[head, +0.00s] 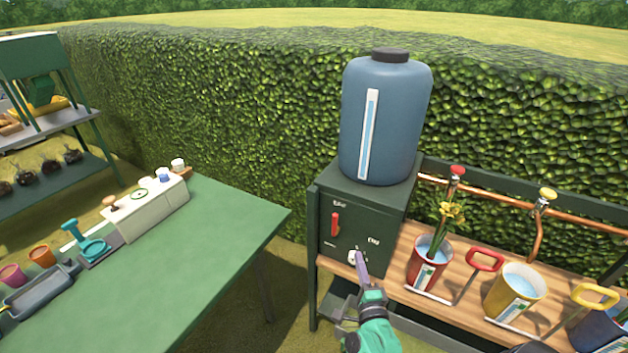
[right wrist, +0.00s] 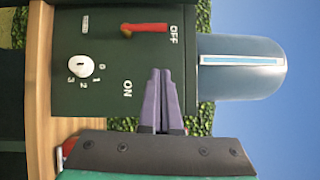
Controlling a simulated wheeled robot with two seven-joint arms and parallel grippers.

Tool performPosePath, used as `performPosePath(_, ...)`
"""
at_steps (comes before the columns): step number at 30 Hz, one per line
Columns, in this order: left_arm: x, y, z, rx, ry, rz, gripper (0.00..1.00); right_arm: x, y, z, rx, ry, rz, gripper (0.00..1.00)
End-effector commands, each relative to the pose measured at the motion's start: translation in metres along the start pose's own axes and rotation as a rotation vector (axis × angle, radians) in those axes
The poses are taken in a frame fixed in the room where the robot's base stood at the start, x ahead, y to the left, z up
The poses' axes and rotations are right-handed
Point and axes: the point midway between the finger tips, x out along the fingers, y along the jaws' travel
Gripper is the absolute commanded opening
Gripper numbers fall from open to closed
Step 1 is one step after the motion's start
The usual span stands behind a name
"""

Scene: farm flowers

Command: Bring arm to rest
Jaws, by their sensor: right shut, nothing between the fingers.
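My right gripper (head: 360,262) is in front of the dark green control box (head: 385,207) in the head view. Its purple fingers are shut and empty. In the right wrist view the fingers (right wrist: 160,88) point at the box face, near the word ON. The box carries a red lever (right wrist: 148,28) by the word OFF and a white dial (right wrist: 80,67) marked 0 to 3. The red lever (head: 336,222) also shows in the head view. I cannot tell whether the fingertips touch the box. My left gripper is not in view.
A blue water tank (head: 385,125) stands on the box. A red bucket with yellow flowers (head: 428,262) and a yellow bucket (head: 515,292) stand on the wooden bench to the right. A green table (head: 205,250) with tools stands left. A hedge (head: 230,110) runs behind.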

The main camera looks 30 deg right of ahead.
Motion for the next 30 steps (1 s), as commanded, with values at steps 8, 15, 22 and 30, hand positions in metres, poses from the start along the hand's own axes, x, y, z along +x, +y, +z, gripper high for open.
performPosePath(8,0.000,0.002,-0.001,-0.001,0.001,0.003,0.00,-0.011,0.048,0.016,-0.152,-0.081,0.115,0.00)
performPosePath(15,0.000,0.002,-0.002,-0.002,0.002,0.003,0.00,-0.117,0.231,0.044,-0.825,-0.558,0.530,0.00)
performPosePath(22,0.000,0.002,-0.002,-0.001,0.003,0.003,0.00,-0.281,0.345,-0.020,-1.441,-1.218,0.808,0.00)
performPosePath(30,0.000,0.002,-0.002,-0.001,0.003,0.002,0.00,-0.357,0.362,-0.079,-1.682,-1.595,0.886,0.00)
